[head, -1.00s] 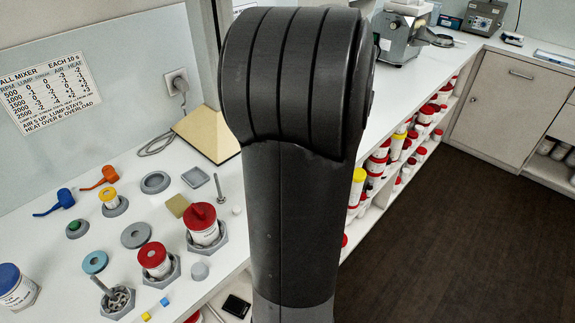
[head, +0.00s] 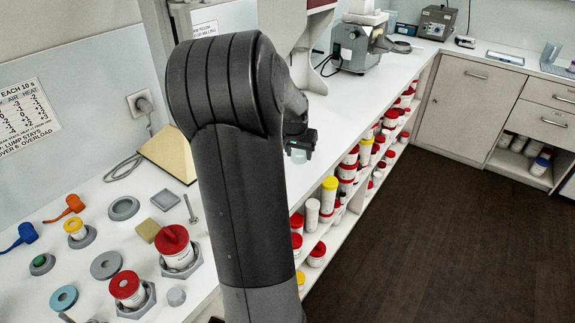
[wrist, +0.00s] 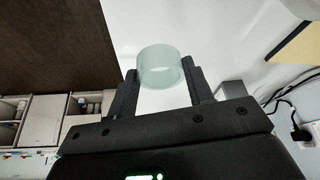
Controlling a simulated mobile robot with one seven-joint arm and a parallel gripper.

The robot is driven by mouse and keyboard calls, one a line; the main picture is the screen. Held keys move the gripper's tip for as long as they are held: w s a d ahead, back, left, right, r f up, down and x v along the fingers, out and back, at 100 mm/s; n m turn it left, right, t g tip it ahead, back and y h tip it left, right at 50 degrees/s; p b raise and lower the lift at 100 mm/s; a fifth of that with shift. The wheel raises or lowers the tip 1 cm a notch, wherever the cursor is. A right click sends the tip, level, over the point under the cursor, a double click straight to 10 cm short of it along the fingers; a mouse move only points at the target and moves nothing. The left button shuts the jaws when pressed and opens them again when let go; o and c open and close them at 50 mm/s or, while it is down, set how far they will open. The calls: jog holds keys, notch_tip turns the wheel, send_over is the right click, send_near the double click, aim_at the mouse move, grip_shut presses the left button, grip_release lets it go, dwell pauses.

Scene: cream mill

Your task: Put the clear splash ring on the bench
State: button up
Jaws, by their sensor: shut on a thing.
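The clear splash ring (wrist: 160,66) is a pale, greenish, see-through short tube. In the wrist view it sits between the two fingers of my gripper (wrist: 162,84), which is shut on it. In the head view my gripper (head: 302,140) shows just right of my arm, with the ring (head: 298,156) faintly visible below it. The ring is held near the front edge of the white bench (head: 345,95); I cannot tell its exact height above the bench. My arm hides part of the bench.
Jars, grey rings and holders, such as a red-lidded jar (head: 176,247), crowd the bench at left. A grey machine (head: 357,47) stands farther back. Shelves of jars (head: 330,196) lie under the bench edge. The bench between my gripper and the machine looks clear.

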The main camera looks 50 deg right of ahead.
aim_at(291, 170)
jog(key=w+f, duration=0.1)
jog(key=w, duration=0.1)
jog(key=shift+w+a+f, duration=0.15)
jog(key=shift+w+f, duration=0.25)
jog(key=shift+f, duration=2)
jog(key=o, duration=0.9)
jog(key=shift+f, duration=0.1)
jog(key=shift+o, duration=0.2)
jog(key=v, duration=1.2)
